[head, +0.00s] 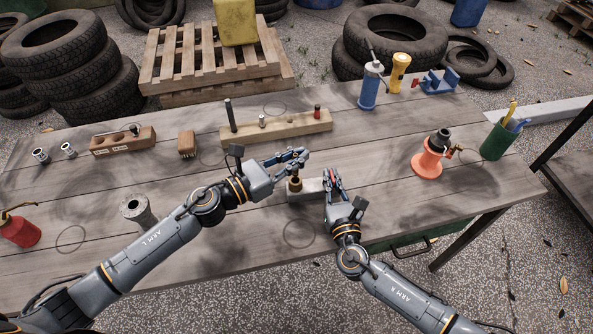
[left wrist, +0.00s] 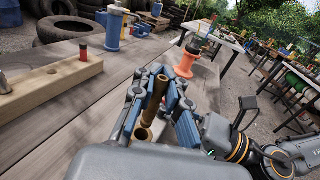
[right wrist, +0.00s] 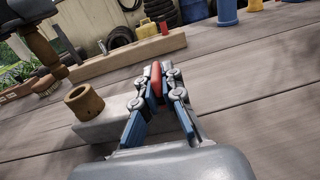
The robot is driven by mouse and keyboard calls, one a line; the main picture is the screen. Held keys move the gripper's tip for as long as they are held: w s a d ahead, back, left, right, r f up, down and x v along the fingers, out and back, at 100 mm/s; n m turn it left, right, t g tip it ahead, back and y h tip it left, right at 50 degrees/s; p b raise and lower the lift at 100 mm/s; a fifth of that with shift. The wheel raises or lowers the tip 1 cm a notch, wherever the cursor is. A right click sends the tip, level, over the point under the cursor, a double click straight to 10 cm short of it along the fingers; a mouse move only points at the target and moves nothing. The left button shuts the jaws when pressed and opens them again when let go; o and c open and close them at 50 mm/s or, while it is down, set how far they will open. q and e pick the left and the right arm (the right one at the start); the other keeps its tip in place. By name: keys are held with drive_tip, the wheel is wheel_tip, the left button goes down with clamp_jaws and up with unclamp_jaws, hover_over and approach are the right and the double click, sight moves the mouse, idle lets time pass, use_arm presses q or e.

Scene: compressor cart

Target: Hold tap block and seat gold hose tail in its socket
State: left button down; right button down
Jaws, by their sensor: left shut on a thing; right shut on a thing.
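The grey tap block (head: 309,190) lies on the table with its gold socket (right wrist: 83,101) facing up. My right gripper (head: 333,176) is shut on a red part (right wrist: 156,75), seemingly the block's handle, beside the socket. My left gripper (head: 302,154) is shut on the gold hose tail (left wrist: 154,98), a slim tube. In the left wrist view the socket mouth (left wrist: 142,135) shows just below the tail. In the right wrist view the tail (right wrist: 44,44) hangs above and left of the socket, apart from it.
A wooden rail (head: 285,127) with several upright pegs stands behind the grippers. A brush (head: 187,144) and a wooden block (head: 123,140) lie left. An orange stand (head: 429,162) and a green cup (head: 497,142) stand right. A grey cylinder (head: 137,211) stands near my left arm.

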sight(295, 175)
use_arm(q)
drive_tip(key=shift+f, duration=2.4)
drive_tip(key=shift+f, duration=0.1)
drive_tip(key=c, duration=1.4)
unclamp_jaws()
drive_tip(key=shift+o, duration=0.2)
drive_tip(key=shift+s+a, duration=0.1)
drive_tip(key=shift+a, duration=0.1)
drive_tip(key=v, duration=1.1)
drive_tip(key=shift+s+a, duration=0.2)
